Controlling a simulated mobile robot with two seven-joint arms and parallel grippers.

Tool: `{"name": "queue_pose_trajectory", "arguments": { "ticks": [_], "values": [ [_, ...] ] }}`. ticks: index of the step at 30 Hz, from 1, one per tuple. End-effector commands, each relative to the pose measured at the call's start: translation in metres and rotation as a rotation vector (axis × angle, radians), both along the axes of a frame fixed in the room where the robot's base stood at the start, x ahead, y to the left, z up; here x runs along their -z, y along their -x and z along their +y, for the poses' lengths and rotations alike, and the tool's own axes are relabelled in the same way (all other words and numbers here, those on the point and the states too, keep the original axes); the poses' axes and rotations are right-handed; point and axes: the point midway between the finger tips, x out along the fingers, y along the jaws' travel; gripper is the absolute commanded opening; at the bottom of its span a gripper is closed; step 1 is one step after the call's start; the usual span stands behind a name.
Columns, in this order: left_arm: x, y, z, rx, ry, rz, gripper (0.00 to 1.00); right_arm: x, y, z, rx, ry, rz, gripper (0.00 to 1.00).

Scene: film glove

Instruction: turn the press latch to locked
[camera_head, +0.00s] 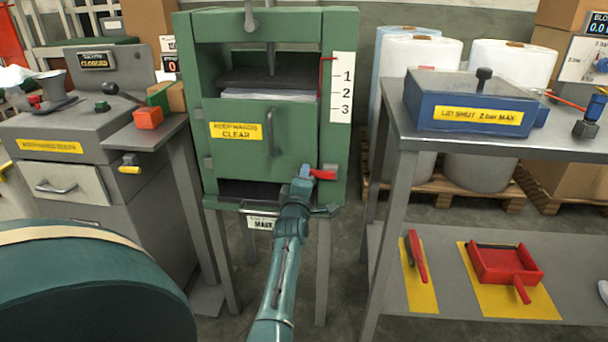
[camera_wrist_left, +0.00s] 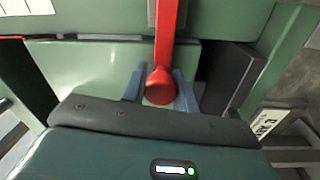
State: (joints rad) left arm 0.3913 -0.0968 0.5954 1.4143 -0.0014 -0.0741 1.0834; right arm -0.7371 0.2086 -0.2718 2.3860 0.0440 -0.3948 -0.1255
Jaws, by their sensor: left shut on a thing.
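The green press (camera_head: 262,60) stands in the middle of the head view, with a front door (camera_head: 235,155) carrying a yellow "KEEP HANDS CLEAR" label and a grey handle. The red press latch (camera_head: 323,174) is at the door's lower right edge and sticks out sideways, roughly level. My left gripper (camera_head: 306,172) is at the latch and hides its left part. In the left wrist view the red latch lever (camera_wrist_left: 168,40) ends in a round knob (camera_wrist_left: 160,87). The blue fingers of the left gripper (camera_wrist_left: 160,92) are shut on this knob. My right gripper is not in view.
A grey machine with a drawer (camera_head: 65,186) stands at the left. A grey table (camera_head: 395,120) with a blue lidded box (camera_head: 470,100) stands at the right, red tools on its lower shelf. Wrapped rolls (camera_head: 485,165) stand behind it. A small bar runs under the press door.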

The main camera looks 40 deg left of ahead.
Motion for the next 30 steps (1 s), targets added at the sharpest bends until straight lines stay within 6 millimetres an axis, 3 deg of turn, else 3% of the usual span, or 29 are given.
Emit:
{"name": "queue_pose_trajectory", "arguments": {
  "ticks": [20, 21, 28, 30],
  "values": [
    [0.0041, -0.0007, -0.0011, 0.003, 0.052, -0.03, 0.0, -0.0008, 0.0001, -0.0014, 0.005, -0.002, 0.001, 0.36],
    [0.0042, -0.0006, -0.0012, 0.003, 0.052, -0.03, 0.31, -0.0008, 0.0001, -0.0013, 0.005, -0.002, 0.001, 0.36],
    [0.0039, -0.0004, -0.0006, 0.002, 0.049, -0.029, 0.5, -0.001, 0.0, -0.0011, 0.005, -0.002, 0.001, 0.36],
    [0.0038, -0.0004, -0.0004, 0.002, 0.048, -0.029, 0.5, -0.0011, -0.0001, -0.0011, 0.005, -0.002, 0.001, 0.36]
  ]
}}
